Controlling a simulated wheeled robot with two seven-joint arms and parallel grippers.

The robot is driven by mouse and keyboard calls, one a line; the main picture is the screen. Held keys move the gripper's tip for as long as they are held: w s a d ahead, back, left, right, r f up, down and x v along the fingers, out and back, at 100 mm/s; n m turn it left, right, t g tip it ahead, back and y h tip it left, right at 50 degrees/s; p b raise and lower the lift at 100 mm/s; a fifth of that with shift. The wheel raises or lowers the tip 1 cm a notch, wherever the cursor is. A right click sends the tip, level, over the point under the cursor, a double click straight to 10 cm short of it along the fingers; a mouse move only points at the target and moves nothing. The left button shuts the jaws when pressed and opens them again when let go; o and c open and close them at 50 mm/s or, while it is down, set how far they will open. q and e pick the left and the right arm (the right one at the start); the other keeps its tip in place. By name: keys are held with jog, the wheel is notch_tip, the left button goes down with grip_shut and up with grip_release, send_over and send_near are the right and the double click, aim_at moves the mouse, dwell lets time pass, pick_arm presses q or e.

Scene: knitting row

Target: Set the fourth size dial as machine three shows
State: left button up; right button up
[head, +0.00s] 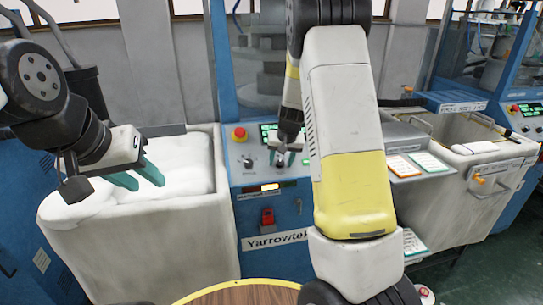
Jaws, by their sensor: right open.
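A blue machine's control panel (237,177) is at the centre, with a small green screen, a red button (239,134) and small knobs. The right arm hides the panel's right part. I cannot tell which knob is the fourth size dial, nor read its setting. My left gripper (140,180) is open and empty, over the white-filled bin at left. Another machine's panel (526,111) is at far right, too small to read.
A large pale bin (130,245) with white fill stands at left. Another bin (470,205) stands at right, with orange and green framed cards (432,162) beside it. A round wooden surface with a yellow rim (235,294) is at bottom centre.

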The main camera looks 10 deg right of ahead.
jog(key=shift+f, duration=0.15)
grip_shut()
dwell(0.4)
jog(key=m+y, duration=0.1)
jog(key=m, duration=0.3)
jog(key=shift+d, duration=0.15)
jog(key=shift+m+t+y, duration=0.4)
jog(key=shift+m+y, duration=0.2)
jog(key=shift+m, duration=1.4)
